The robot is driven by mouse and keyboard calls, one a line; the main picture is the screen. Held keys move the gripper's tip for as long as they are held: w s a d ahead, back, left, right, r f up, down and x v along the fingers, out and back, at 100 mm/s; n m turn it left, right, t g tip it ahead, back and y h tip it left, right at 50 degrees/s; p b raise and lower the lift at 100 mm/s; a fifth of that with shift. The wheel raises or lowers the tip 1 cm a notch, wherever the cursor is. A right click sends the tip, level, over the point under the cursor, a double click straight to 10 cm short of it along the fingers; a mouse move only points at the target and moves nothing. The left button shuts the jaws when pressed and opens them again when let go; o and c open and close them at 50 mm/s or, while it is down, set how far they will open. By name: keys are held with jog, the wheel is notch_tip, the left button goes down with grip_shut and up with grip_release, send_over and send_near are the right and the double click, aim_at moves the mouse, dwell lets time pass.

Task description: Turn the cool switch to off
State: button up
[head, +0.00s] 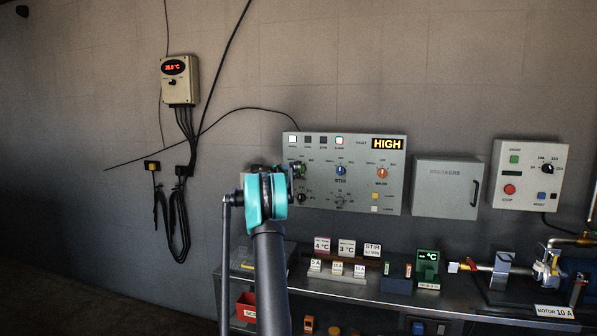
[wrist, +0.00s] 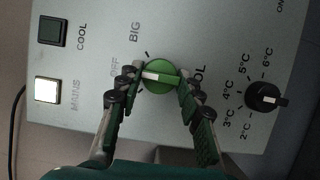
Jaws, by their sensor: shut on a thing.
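The cool switch (wrist: 163,76) is a round green knob with a white pointer bar on the grey control panel (wrist: 207,30). In the wrist view my gripper (wrist: 160,78) is shut on it, one finger on each side. The pointer bar lies roughly level in that picture, its white end toward the left, near the "OFF" mark. The fingers partly cover the lettering around the knob. In the head view the panel (head: 312,143) hangs on the wall, and my arm hides part of its left side.
A black temperature knob (wrist: 264,97) sits to the right of the green knob in the wrist view. A lit white lamp (wrist: 47,91) and a dark green lamp (wrist: 52,30) are at left. In the head view a display (head: 387,143) reads "HIGH", above a cluttered bench (head: 335,288).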

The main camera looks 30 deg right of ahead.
dwell(0.3)
jog(key=o, duration=1.2)
jog(key=shift+c, duration=0.2)
jog(key=v, duration=1.2)
jog(key=shift+a, duration=0.1)
jog(key=s+a+f+m+y, duration=0.1)
jog(key=s+a+f+y, duration=0.4)
jog(key=s+a+f, duration=0.6)
jog(key=s+a+f+m+g+y, duration=0.1)
jog(key=s+a+f+y, duration=0.5)
jog(key=s+a+f, duration=0.5)
jog(key=s+a+f+m+y, duration=0.1)
jog(key=s+a+f+y, duration=0.5)
jog(key=s+a, duration=1.7)
jog(key=s+f, duration=0.4)
jog(key=f, duration=0.1)
jog(key=shift+a+f+m, duration=0.25)
jog(key=shift+a+m, duration=0.05)
jog(key=shift+a, duration=0.05)
